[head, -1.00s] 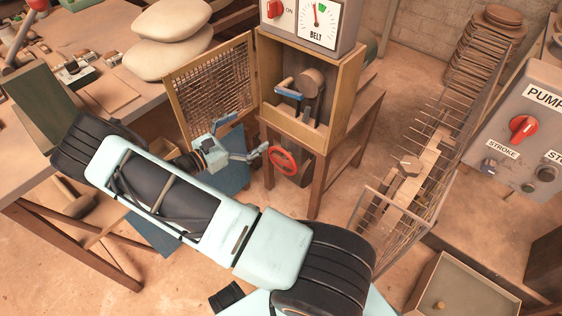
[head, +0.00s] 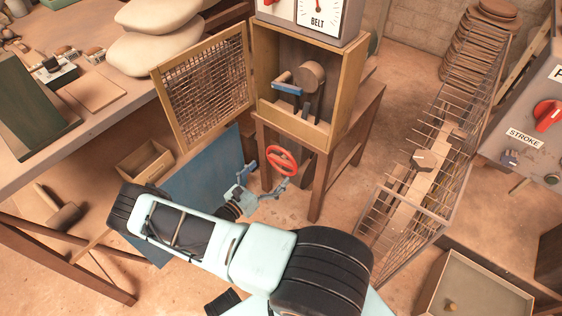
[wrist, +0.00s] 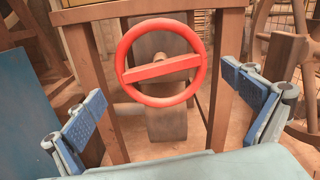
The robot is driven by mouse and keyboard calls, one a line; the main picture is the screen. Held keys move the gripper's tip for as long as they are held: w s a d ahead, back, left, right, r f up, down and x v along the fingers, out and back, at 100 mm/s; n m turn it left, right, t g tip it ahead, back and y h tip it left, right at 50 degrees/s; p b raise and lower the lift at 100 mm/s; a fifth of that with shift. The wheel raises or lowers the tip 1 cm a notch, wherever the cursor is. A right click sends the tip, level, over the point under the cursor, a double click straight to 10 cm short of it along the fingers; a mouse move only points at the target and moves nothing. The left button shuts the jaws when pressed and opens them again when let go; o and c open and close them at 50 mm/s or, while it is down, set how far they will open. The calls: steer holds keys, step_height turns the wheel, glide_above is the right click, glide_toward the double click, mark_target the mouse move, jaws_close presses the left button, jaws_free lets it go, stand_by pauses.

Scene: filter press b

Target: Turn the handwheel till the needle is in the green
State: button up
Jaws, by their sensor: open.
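The red handwheel (head: 282,160) is mounted low below the wooden cabinet. In the wrist view the handwheel (wrist: 161,63) is a ring with one flat crossbar, the crossbar slightly tilted. My gripper (head: 262,176) is at the wheel's lower left in the head view. In the wrist view its blue-padded fingers (wrist: 168,108) are spread wide, with the wheel ahead between them, and nothing is held. The gauge (head: 318,10) marked BELT is cut off at the top of the head view; its green zone is out of frame and only the needle's lower part shows.
A mesh door (head: 205,88) hangs open left of the cabinet (head: 347,90). A blue panel (head: 200,185) stands behind my arm. A wire rack (head: 432,165) is to the right. Wooden stand legs (head: 317,185) flank the wheel.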

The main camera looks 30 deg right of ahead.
mark_target(280, 162)
steer(key=x, duration=0.6)
steer(key=shift+w+d+b, duration=0.15)
steer(key=shift+b, duration=0.25)
steer(key=c, duration=1)
